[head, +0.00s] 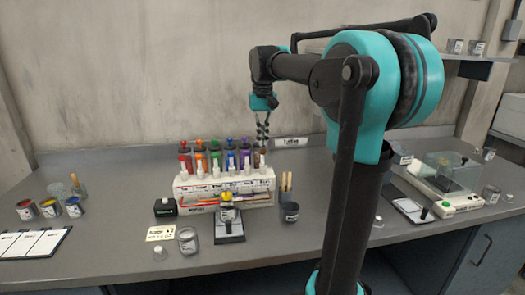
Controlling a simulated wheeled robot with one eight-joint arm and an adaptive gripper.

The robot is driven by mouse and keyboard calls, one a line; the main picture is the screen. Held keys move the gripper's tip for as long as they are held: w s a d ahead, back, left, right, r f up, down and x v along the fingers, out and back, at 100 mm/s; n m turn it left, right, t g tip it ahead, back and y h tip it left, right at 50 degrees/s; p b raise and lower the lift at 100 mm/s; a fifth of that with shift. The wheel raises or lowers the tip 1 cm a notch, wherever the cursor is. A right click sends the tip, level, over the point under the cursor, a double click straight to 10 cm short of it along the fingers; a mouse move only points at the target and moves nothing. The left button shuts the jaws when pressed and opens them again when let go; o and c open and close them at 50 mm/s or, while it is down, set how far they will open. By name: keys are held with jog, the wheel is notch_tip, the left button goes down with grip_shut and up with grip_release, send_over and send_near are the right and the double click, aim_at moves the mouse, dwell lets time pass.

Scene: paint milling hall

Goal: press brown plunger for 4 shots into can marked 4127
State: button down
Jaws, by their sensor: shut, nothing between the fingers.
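The paint dispenser (181,192) is a white rack on the bench with two rows of coloured plungers. A brown plunger (262,152) stands at the back right end of the rack. My gripper (263,139) points down just above it, fingers shut and empty; whether the fingertips touch the plunger cannot be told. An open grey can (188,241) stands in front of the rack, left of a small dark stand (229,228) with a yellow top. A dark can (290,212) holding wooden sticks stands right of the rack. No can number is readable from here.
Several paint cans (50,208) and a clipboard (35,243) lie at left. A balance (447,180) stands at right. My arm hides part of the bench.

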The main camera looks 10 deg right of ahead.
jog(key=shift+r, duration=0.1)
jog(key=shift+r, duration=2.4)
jog(key=shift+s, duration=0.1)
